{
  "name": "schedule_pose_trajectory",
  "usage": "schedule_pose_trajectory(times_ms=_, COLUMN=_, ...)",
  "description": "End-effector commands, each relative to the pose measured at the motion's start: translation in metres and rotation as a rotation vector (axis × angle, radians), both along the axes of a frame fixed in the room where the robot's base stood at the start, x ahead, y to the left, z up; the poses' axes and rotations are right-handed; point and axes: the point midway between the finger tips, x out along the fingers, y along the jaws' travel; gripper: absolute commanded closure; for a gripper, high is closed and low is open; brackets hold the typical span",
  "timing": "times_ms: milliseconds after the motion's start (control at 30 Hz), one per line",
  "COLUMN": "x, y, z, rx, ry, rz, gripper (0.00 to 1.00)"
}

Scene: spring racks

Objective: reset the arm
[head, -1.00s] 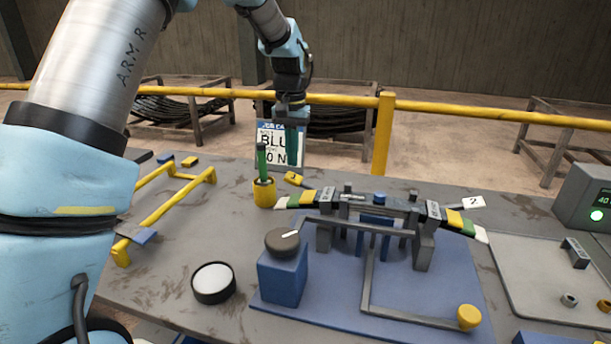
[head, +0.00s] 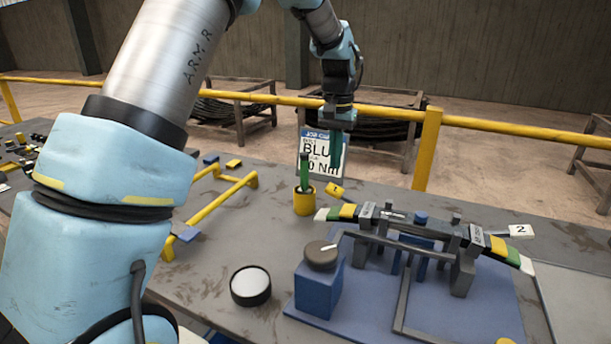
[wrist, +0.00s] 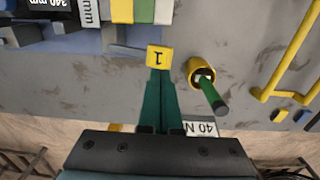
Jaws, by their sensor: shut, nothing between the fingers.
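My gripper (head: 337,168) hangs pointing down above the back of the bench, in front of the job card. Its dark green fingers (wrist: 160,100) are closed together and empty. In the wrist view the fingertips end by a yellow tag marked 1 (wrist: 159,57), partly over its edge; I cannot tell whether they touch it. Beside the gripper, a yellow cup (head: 304,203) holds a green-handled tool (head: 304,172); both show in the wrist view, the cup (wrist: 195,66) right of my fingers.
The job card (head: 321,155) stands behind the cup. A leaf spring (head: 420,228) with coloured ends rests on a blue-based fixture (head: 430,305). A dark knob (head: 321,255) on a blue block, a round white-topped disc (head: 250,283) and a yellow rail (head: 215,210) stand nearby.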

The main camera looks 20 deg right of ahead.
Motion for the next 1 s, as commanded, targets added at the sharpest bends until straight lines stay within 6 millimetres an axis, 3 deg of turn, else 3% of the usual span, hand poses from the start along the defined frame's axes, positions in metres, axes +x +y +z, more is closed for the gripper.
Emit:
schedule_pose_trajectory(times_ms=167, x=0.004, y=0.015, z=0.0, rx=-0.003, ry=-0.003, rz=0.023, gripper=1.0)
schedule_pose_trajectory(times_ms=267, x=0.011, y=0.056, z=0.002, rx=-0.011, ry=-0.012, rz=0.086, gripper=1.0)
schedule_pose_trajectory(times_ms=367, x=0.013, y=0.121, z=0.001, rx=-0.022, ry=-0.027, rz=0.186, gripper=1.0)
schedule_pose_trajectory(times_ms=467, x=0.002, y=0.194, z=-0.002, rx=-0.038, ry=-0.049, rz=0.303, gripper=1.0)
schedule_pose_trajectory(times_ms=600, x=-0.035, y=0.282, z=-0.011, rx=-0.052, ry=-0.084, rz=0.459, gripper=1.0)
schedule_pose_trajectory(times_ms=700, x=-0.065, y=0.325, z=-0.018, rx=-0.058, ry=-0.105, rz=0.548, gripper=1.0)
schedule_pose_trajectory(times_ms=833, x=-0.096, y=0.356, z=-0.025, rx=-0.061, ry=-0.122, rz=0.622, gripper=1.0)
schedule_pose_trajectory(times_ms=1000, x=-0.11, y=0.367, z=-0.029, rx=-0.063, ry=-0.129, rz=0.651, gripper=1.0)
